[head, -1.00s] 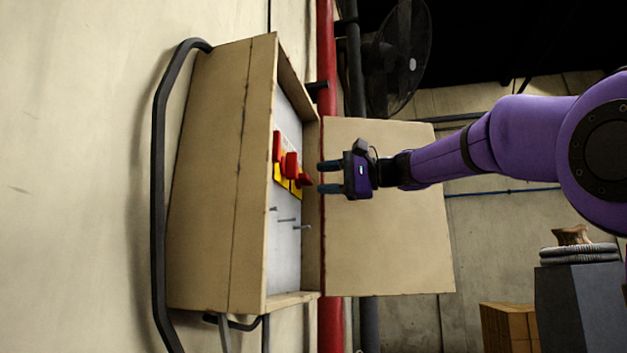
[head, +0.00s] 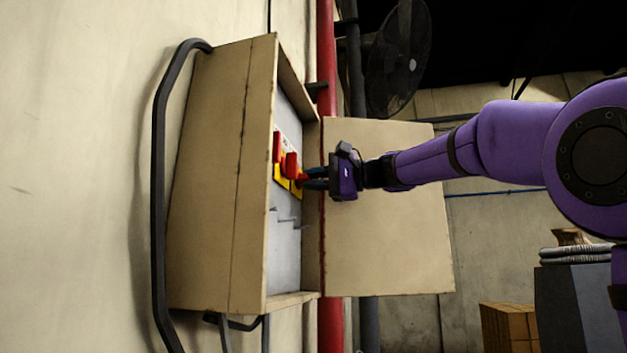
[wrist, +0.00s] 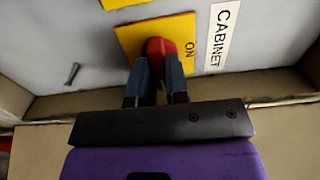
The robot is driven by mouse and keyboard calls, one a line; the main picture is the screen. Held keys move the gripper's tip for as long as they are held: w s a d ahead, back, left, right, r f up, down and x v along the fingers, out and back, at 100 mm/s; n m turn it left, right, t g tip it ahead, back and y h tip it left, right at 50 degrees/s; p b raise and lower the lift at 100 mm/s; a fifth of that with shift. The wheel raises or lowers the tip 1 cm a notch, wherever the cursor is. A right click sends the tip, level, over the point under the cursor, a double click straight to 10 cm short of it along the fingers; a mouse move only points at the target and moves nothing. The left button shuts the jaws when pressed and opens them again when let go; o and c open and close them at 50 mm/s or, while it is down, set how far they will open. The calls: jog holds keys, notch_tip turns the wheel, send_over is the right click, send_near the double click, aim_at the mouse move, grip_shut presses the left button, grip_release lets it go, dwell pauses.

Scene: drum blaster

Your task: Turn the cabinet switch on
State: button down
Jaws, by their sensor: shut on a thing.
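The cabinet switch is a red knob (wrist: 158,47) on a yellow plate (wrist: 128,42) beside a "CABINET" label (wrist: 221,38) in the wrist view. The word "ON" is printed on the plate, to the right of the knob. My gripper (wrist: 156,72) is shut on this red knob, one finger on each side. In the head view my gripper (head: 308,178) reaches into the open beige box (head: 222,190) from the right. The fingers hide much of the knob, so its exact angle is hard to tell.
Small metal levers (head: 287,219) stick out below. The box's open door (head: 390,235) stands behind my gripper. A red pipe (head: 327,60) runs behind the box.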

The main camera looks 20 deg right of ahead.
jog(key=shift+f+n, duration=0.1)
jog(key=shift+n, duration=8.9)
jog(key=c, duration=1.1)
grip_release()
